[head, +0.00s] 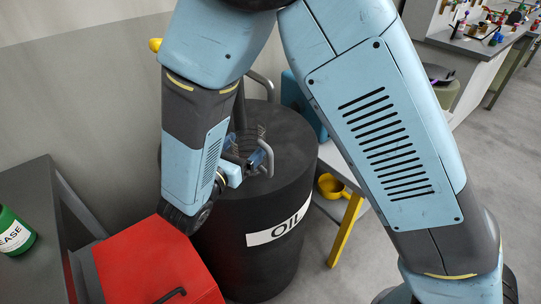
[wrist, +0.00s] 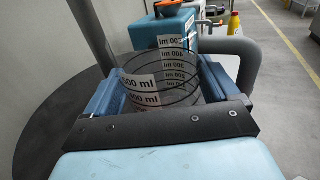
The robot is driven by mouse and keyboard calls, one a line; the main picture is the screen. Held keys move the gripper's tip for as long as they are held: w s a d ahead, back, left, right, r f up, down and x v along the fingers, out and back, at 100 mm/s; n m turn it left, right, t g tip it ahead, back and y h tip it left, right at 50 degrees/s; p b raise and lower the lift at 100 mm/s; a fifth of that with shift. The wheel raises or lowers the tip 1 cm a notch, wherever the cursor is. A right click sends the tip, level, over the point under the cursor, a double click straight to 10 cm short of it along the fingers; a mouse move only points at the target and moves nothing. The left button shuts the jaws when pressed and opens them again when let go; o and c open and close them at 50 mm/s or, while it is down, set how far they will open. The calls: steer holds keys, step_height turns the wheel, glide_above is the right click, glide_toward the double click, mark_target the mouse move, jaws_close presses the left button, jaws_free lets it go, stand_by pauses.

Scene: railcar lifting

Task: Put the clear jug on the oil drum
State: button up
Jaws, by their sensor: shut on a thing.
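The clear jug (wrist: 160,80) is see-through with white volume labels and dark rings. It sits between the two blue fingers of my gripper (wrist: 165,98), which is shut on it. In the head view, my gripper (head: 246,155) is over the top of the black oil drum (head: 230,225), which has a white OIL label. The jug is mostly hidden there by my gripper, with a few dark rings showing. The drum's dark top (wrist: 55,115) lies beneath and left of the jug in the wrist view. I cannot tell whether the jug touches it.
A red box (head: 150,265) stands at the front left, near a dark table with a green bottle (head: 14,232). A blue container (wrist: 165,30) and a table with a yellow leg (head: 346,230) are on the right.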

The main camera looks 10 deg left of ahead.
steer(key=v, duration=0.7)
steer(key=shift+s+d+r, duration=0.15)
steer(key=shift+s+d, duration=0.05)
steer(key=shift+d, duration=0.2)
steer(key=shift+f+x, duration=0.65)
steer(key=shift+x, duration=2.3)
steer(key=shift+f+x, duration=0.6)
steer(key=shift+x, duration=2.3)
steer(key=shift+f+x, duration=0.65)
steer(key=shift+x, duration=2.3)
steer(key=shift+f, duration=0.1)
steer(key=o, duration=0.8)
steer(key=v, duration=1.2)
